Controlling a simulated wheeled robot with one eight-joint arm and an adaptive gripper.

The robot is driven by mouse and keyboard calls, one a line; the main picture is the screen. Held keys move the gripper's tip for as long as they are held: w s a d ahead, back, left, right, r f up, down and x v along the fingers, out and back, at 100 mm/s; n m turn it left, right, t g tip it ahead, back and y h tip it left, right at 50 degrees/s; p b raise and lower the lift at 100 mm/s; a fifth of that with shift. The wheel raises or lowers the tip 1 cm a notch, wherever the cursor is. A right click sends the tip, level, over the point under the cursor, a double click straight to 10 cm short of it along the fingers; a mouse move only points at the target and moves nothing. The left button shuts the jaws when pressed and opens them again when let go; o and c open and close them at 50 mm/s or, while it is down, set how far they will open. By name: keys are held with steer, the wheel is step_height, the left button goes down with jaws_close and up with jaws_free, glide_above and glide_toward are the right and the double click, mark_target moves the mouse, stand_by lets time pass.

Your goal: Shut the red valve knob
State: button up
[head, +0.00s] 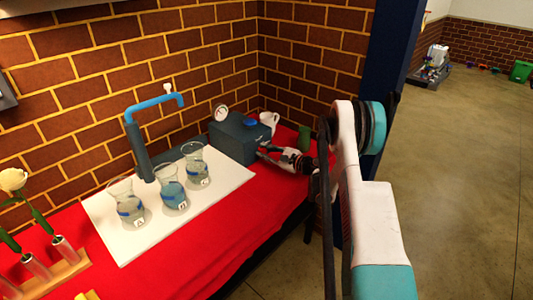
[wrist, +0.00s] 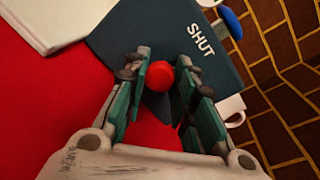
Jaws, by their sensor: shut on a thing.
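The red valve knob (wrist: 188,77) shows in the wrist view as a small rounded red part between my finger pads, against the dark blue-grey box (wrist: 150,30). White lettering on the box reads SHUT, just above the knob. My gripper (wrist: 177,88) is shut on the knob, with one pad on each side. In the head view my gripper (head: 264,153) reaches the right side of the box (head: 232,140) from the right. The knob is hidden there behind the fingers. How far the knob is turned cannot be told.
A blue knob (head: 250,122) and a round gauge (head: 221,113) sit on the box. A white mug (head: 269,119) and green cup (head: 304,137) stand close by. Several glass vases, including one (head: 196,165), stand on a white board (head: 225,188). A brick wall (head: 200,55) is behind.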

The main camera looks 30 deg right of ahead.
steer(key=n+h, duration=0.1)
steer(key=n, duration=0.3)
steer(key=shift+s+a, duration=0.1)
steer(key=shift+a, duration=0.05)
steer(key=shift+n+h, duration=0.4)
steer(key=shift+n, duration=1.4)
jaws_close()
steer(key=o, duration=1.1)
jaws_free()
steer(key=shift+f, duration=0.1)
steer(key=shift+c, duration=0.2)
steer(key=v, duration=1.2)
steer(key=shift+f, duration=0.1)
